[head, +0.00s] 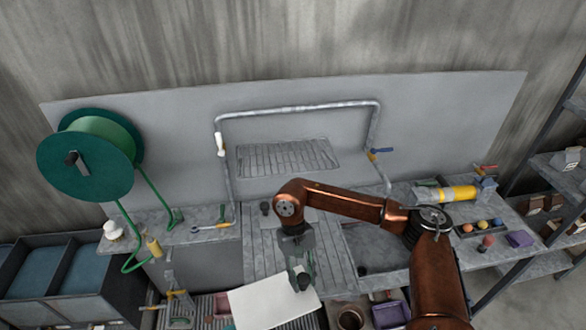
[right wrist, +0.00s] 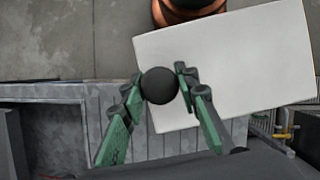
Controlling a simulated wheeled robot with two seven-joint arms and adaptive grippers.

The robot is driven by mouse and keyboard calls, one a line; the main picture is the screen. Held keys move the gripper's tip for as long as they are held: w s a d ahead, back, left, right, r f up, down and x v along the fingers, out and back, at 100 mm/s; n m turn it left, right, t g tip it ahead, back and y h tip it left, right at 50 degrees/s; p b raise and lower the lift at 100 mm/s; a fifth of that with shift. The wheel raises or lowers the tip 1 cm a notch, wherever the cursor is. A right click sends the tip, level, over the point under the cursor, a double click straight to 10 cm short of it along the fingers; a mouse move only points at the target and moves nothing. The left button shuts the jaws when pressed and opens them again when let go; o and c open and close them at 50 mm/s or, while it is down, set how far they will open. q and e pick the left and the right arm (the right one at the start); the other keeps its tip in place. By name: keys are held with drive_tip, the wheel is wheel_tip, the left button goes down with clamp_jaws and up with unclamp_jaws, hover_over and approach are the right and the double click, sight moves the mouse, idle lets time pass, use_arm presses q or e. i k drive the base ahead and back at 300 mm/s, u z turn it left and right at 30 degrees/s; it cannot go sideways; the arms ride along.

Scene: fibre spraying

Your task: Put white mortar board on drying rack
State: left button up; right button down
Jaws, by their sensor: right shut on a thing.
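The white mortar board (head: 272,303) is a flat pale sheet at the bottom centre of the head view. It also shows in the right wrist view (right wrist: 225,65). A dark round knob (right wrist: 159,86) shows over its near edge. My right gripper (head: 303,276) points down at the board's upper right corner. Its green fingers (right wrist: 158,100) are shut on the knob, one on each side. A slatted metal rack (head: 288,158) lies at the back of the counter under a pipe frame. I cannot tell for certain that it is the drying rack. My left gripper is not in view.
A ribbed drainboard (head: 262,252) lies in front of the slatted rack. A green hose reel (head: 86,158) stands at left. A purple tray (head: 391,314) stands right of the board.

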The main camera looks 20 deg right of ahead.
sight(295, 161)
drive_tip(key=k, duration=0.15)
drive_tip(key=u, duration=1.2)
drive_tip(key=i, duration=0.6)
drive_tip(key=z, duration=1.05)
